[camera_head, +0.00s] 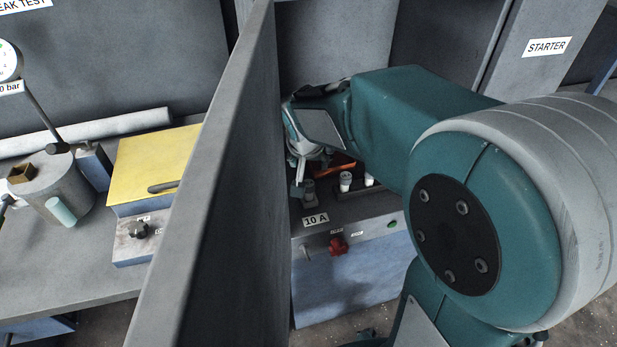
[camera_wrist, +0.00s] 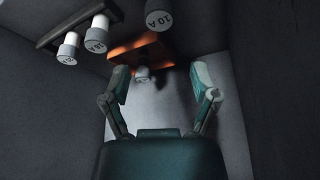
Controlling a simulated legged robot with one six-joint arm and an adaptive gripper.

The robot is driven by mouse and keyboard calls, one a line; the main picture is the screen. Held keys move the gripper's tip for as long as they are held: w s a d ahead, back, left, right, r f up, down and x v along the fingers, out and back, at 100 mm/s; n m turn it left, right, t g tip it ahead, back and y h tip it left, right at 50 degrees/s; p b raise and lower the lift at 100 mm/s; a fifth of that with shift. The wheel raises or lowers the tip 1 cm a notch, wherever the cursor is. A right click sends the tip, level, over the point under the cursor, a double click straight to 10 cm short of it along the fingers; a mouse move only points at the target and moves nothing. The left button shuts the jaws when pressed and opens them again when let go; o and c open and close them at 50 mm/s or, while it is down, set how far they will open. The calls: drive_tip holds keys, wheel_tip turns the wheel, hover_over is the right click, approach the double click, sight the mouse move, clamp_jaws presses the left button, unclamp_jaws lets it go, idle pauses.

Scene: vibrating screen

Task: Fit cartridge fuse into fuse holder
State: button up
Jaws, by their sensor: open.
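My gripper (camera_wrist: 159,70) is open in the wrist view, its two fingers wide apart with nothing held between them. A large cap marked 10 A (camera_wrist: 158,18) is at the top of that view, beyond the fingertips. Past the fingers are an orange part (camera_wrist: 142,48) and a small pale cylinder (camera_wrist: 143,75); whether these belong to the fuse holder I cannot tell. In the head view my gripper (camera_head: 303,150) is partly hidden by my arm, over the box labelled 10 A (camera_head: 316,220). A grey cylinder (camera_head: 309,192) stands on the box below it.
Two white fuses (camera_head: 345,181) stand in a dark rack right of the grey cylinder; the rack (camera_wrist: 50,40) also shows in the wrist view. A tall grey partition (camera_head: 215,180) rises close left. Beyond it is a bench with a yellow box (camera_head: 150,160).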

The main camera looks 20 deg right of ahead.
drive_tip(key=shift+r, duration=1.25)
drive_tip(key=shift+s, duration=0.1)
